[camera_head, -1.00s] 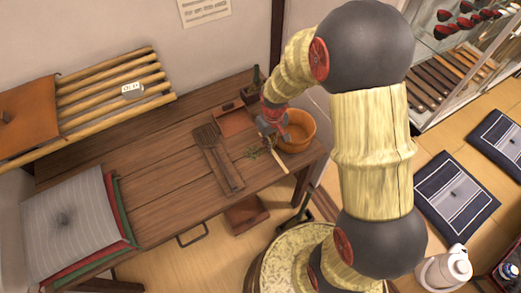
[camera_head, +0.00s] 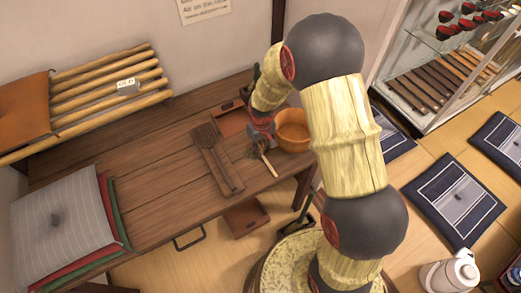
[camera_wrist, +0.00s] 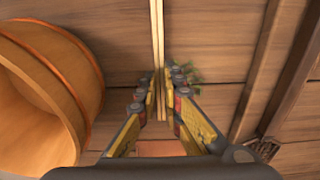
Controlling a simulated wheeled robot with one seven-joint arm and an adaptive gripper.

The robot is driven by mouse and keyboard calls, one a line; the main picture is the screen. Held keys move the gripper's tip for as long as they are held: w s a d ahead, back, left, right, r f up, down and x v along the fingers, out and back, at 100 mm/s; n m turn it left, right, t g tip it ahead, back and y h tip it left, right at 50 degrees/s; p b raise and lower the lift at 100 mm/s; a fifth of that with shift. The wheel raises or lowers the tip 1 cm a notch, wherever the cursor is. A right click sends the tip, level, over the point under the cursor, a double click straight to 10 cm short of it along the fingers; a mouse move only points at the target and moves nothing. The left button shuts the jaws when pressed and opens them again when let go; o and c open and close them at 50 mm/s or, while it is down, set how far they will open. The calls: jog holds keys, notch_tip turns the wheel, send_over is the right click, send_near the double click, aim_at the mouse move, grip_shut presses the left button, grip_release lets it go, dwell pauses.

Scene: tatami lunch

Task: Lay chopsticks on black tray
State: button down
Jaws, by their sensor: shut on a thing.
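My gripper (camera_head: 259,138) is over the right part of the wooden table. In the wrist view, my gripper (camera_wrist: 159,98) is closed around thin pale chopsticks (camera_wrist: 157,45), which run away from between the fingertips. In the head view, the chopsticks (camera_head: 268,166) stick out below the gripper, pointing toward the table's front edge. I cannot tell whether they touch the tabletop. I cannot make out a black tray in either view.
An orange-brown wooden tub (camera_head: 292,135) stands close right of the gripper; green sprigs (camera_wrist: 187,73) lie close by. A slotted wooden board (camera_head: 217,160) lies to the left on the table (camera_head: 150,185). A glass cabinet (camera_head: 440,60) stands at right. Dark blue cushions (camera_head: 455,200) lie on the floor.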

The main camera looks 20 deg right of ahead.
jog(key=shift+s+f, duration=0.1)
jog(key=shift+f, duration=0.2)
jog(key=c, duration=2.2)
grip_release()
jog(key=shift+s+f, duration=0.1)
